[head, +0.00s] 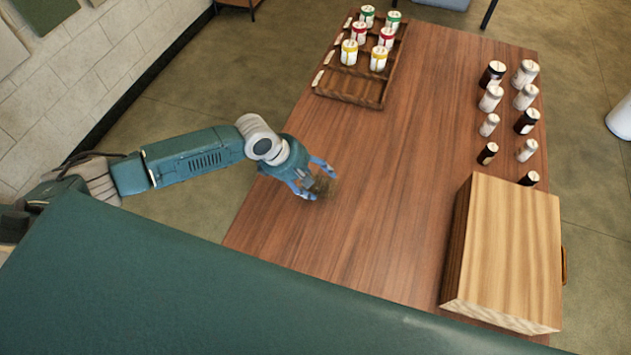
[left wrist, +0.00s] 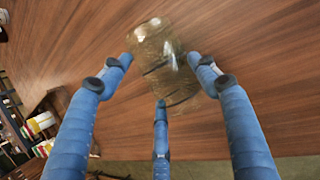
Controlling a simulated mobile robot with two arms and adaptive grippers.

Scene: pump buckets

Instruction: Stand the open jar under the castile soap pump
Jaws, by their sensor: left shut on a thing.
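A clear, see-through jar (head: 325,187) is between the fingers of my left gripper (head: 319,177), over the left part of the wooden table. In the left wrist view the jar (left wrist: 153,48) shows between the blue fingertips of the left gripper (left wrist: 161,72), which are closed around it. I cannot tell whether it touches the table. Its opening is hard to make out. I cannot make out a castile soap pump in either view. My right gripper is not in view.
A wooden tiered rack (head: 347,96) with several coloured-label jars stands at the table's far left. Several dark and white bottles (head: 490,98) stand at the right. A wooden box (head: 510,245) is at the near right. The middle of the table (head: 410,140) is clear.

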